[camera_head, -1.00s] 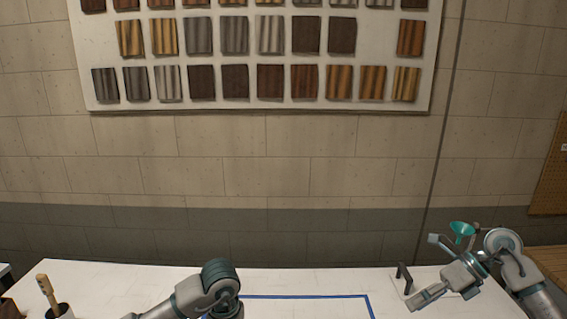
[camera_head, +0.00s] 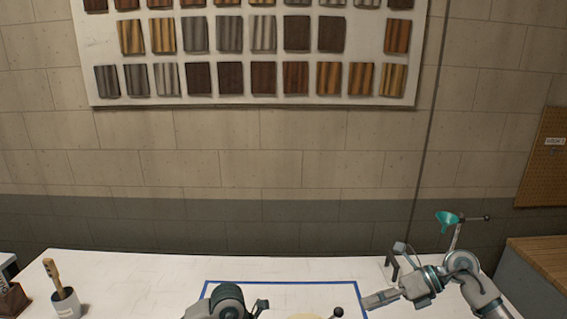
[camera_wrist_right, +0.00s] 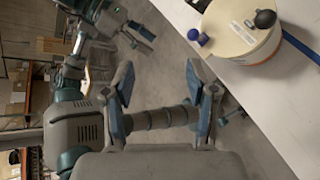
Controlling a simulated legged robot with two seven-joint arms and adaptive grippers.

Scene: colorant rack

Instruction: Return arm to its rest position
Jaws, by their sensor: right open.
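My right gripper (camera_head: 372,302) is over the right part of the white table in the head view, pointing left. In the right wrist view its two fingers (camera_wrist_right: 160,98) are spread apart with nothing held between them. My left arm (camera_head: 226,302) shows at the bottom edge of the head view. In the right wrist view another gripper of mine (camera_wrist_right: 138,38), apparently the left, is at the upper left; its jaw state is unclear.
A round cream container (camera_wrist_right: 240,28) with a black knob stands on the white table (camera_head: 120,275). A blue tape outline (camera_head: 285,282) marks the table. A cup with a brush (camera_head: 65,303) is at left; a teal funnel (camera_head: 447,219) is behind my right arm.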

